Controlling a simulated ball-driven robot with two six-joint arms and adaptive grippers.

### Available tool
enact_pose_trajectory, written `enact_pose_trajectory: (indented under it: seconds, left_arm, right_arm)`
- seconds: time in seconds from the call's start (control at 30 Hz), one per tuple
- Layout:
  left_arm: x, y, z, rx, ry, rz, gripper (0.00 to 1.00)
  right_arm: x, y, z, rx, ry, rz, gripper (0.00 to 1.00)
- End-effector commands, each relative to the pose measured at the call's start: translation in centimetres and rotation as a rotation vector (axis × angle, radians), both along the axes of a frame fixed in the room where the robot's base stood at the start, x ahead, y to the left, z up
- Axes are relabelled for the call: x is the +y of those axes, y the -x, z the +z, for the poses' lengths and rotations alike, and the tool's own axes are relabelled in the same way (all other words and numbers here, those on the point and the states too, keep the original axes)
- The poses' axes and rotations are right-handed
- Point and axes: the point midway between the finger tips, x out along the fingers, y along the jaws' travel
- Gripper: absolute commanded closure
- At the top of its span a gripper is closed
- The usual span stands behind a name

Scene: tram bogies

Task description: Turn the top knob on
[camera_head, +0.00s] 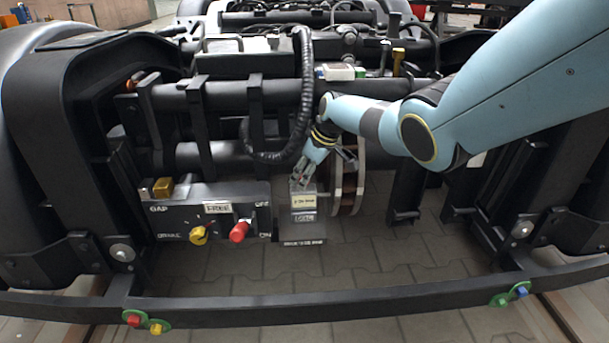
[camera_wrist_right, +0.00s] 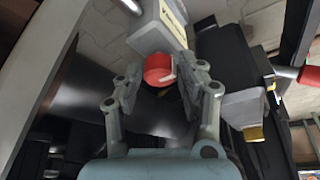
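A grey box (camera_head: 303,222) with labels stands right of the black control panel in the head view. My right gripper (camera_head: 303,180) points down at the top of this box. In the right wrist view a red knob (camera_wrist_right: 158,69) with a white mark sits on the box (camera_wrist_right: 158,28), between the fingertips of my right gripper (camera_wrist_right: 160,78). The fingers stand apart on either side of the knob; whether either one touches it is unclear. In the head view the gripper hides this knob. My left gripper is not in view.
The black panel (camera_head: 170,222) carries a yellow knob (camera_head: 198,235) and a red knob (camera_head: 239,231) at its front. A black hose (camera_head: 306,90) hangs close left of my right arm. A wheel disc (camera_head: 347,185) stands right of the box. A black bar (camera_head: 330,305) crosses in front.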

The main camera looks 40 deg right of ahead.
Motion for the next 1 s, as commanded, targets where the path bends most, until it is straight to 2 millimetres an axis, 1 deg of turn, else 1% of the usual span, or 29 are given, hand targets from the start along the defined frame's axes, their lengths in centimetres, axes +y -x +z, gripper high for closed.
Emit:
enact_pose_trajectory:
  seconds: [0.03,0.1,0.4,0.57,0.67,1.0]
  left_arm:
    - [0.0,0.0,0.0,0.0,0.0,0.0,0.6]
    - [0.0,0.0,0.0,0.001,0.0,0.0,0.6]
    - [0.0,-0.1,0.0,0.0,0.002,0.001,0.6]
    - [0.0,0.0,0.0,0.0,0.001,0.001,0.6]
    - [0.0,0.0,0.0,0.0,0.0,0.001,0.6]
    - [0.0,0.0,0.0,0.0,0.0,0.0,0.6]
  right_arm:
    - [0.0,0.0,0.0,0.0,0.0,0.0,0.52]
    - [0.0,0.0,0.0,0.0,0.0,0.0,0.45]
    - [0.0,0.0,0.1,-0.001,0.0,0.0,0.45]
    - [-0.3,0.3,1.1,-0.002,0.0,-0.002,0.45]
    - [-0.6,0.8,2.3,-0.004,0.003,-0.001,0.45]
    - [-1.6,3.2,8.5,-0.002,0.004,0.001,0.45]
